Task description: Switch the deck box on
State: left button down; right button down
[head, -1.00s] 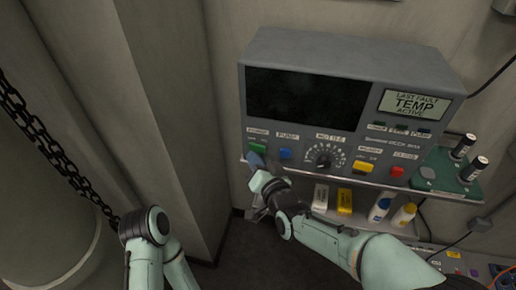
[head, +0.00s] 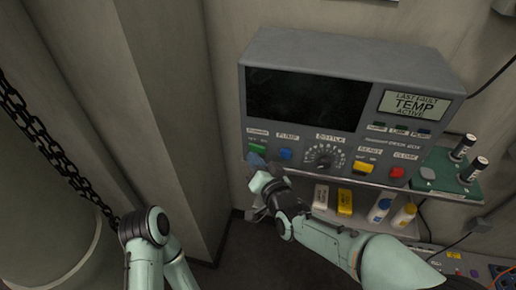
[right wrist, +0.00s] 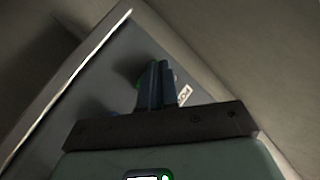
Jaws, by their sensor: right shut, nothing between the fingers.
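The deck box (head: 340,50) is a grey console on a shelf against the wall. Its large screen (head: 305,98) is dark. A small display (head: 414,104) reads "LAST FAULT TEMP ACTIVE". On its front are a green switch (head: 257,148) at the left, a blue button (head: 286,154), a dial (head: 324,157), a yellow switch (head: 362,167) and a red button (head: 397,172). My right gripper (head: 256,161) is shut and empty, just below the green switch. In the right wrist view the shut fingers (right wrist: 156,85) partly cover the green switch (right wrist: 142,80); contact cannot be told. My left gripper is out of view.
Right of the box, a green board (head: 445,172) carries two dark cylinders. White and yellow cartons (head: 345,200) and two bottles (head: 404,214) stand below the box. A wall column (head: 165,100) and a hanging chain (head: 60,160) are at the left.

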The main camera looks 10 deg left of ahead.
dwell(0.8)
jog(key=shift+w+d+b, duration=0.1)
jog(key=shift+w+b, duration=0.3)
jog(key=shift+w+d+r, duration=0.15)
jog(key=shift+w+r, duration=0.05)
dwell(0.5)
jog(key=shift+w+d+b, duration=0.2)
jog(key=shift+d+b, duration=0.05)
jog(key=shift+b, duration=0.1)
dwell(0.5)
jog(key=shift+s+a, duration=0.15)
jog(key=shift+s, duration=0.05)
dwell(0.4)
